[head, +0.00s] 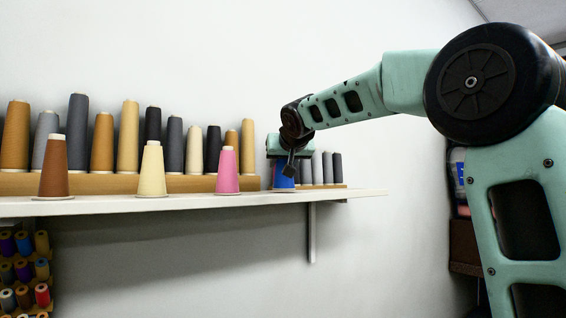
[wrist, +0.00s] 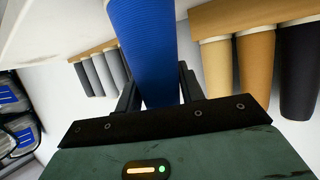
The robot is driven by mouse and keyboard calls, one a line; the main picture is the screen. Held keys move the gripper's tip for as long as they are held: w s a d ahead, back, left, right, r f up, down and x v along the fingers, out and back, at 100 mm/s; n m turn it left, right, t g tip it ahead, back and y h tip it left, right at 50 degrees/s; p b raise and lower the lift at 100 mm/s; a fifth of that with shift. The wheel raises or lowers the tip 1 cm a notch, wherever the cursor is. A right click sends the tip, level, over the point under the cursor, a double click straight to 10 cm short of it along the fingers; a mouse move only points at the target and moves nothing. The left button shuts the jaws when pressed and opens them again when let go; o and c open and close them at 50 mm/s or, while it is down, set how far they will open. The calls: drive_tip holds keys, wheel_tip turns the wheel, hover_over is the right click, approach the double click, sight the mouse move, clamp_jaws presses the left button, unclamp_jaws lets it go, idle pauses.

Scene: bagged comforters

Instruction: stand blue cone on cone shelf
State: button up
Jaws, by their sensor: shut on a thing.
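The blue cone (wrist: 145,45) is between the fingers of my gripper (wrist: 158,92) in the wrist view, and the gripper is shut on it. In the head view the blue cone (head: 284,180) shows below my gripper (head: 289,160), its upper part hidden by the gripper. It looks upright, at the right part of the white cone shelf (head: 200,203). Its base is at about the shelf's surface; I cannot tell for sure whether it touches.
A brown cone (head: 54,168), a cream cone (head: 152,172) and a pink cone (head: 228,172) stand along the shelf's front, left of the blue one. Several cones stand on a wooden ledge (head: 110,184) behind. The shelf's right end (head: 365,192) is bare. Small spools (head: 24,268) hang below left.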

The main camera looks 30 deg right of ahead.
drive_tip(key=shift+f+b, duration=0.35)
drive_tip(key=o, duration=1.8)
drive_tip(key=shift+s+a+r, duration=0.3)
drive_tip(key=shift+s+r, duration=0.35)
drive_tip(key=shift+s, duration=0.05)
drive_tip(key=shift+s+a+r, duration=0.25)
drive_tip(key=shift+s+r, duration=0.45)
drive_tip(key=shift+s, duration=0.05)
drive_tip(key=shift+s+a+r, duration=0.3)
drive_tip(key=shift+s+r, duration=0.35)
drive_tip(key=shift+s, duration=0.05)
drive_tip(key=shift+s, duration=0.1)
drive_tip(key=b+v, duration=0.5)
drive_tip(key=v, duration=1.2)
drive_tip(key=shift+s, duration=0.1)
